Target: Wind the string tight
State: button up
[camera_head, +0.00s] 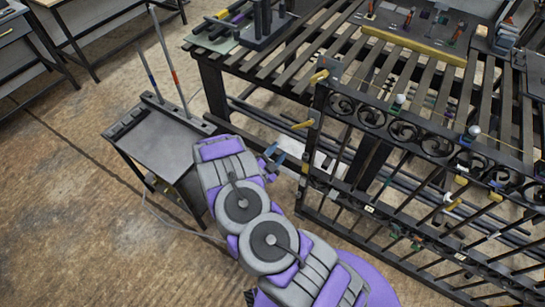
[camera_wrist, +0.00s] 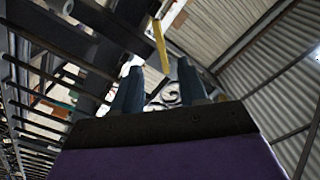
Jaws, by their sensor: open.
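A dark metal gate (camera_head: 405,130) with a row of scrolls leans against the slatted table in the head view. A thin pale string (camera_head: 440,119) runs along its top, past a white-topped peg (camera_head: 398,102) and another peg (camera_head: 472,133). I cannot tell how taut it is. Yellow pieces stick out at the gate's left post, an upper one (camera_head: 319,77) and a lower one (camera_head: 303,125). My gripper (camera_head: 271,162) is left of this post, open and empty, apart from it. In the wrist view, a yellow bar (camera_wrist: 160,45) shows beyond my open blue fingers (camera_wrist: 160,88).
The slatted table (camera_head: 345,50) carries a yellow bar (camera_head: 415,46) and dark upright blocks (camera_head: 262,22). A small dark side table (camera_head: 160,138) with two upright rods stands left of my arm. The floor at the lower left is clear.

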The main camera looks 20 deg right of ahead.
jog(key=v, duration=0.2)
jog(key=shift+s+a, duration=0.15)
jog(key=shift+a, duration=0.25)
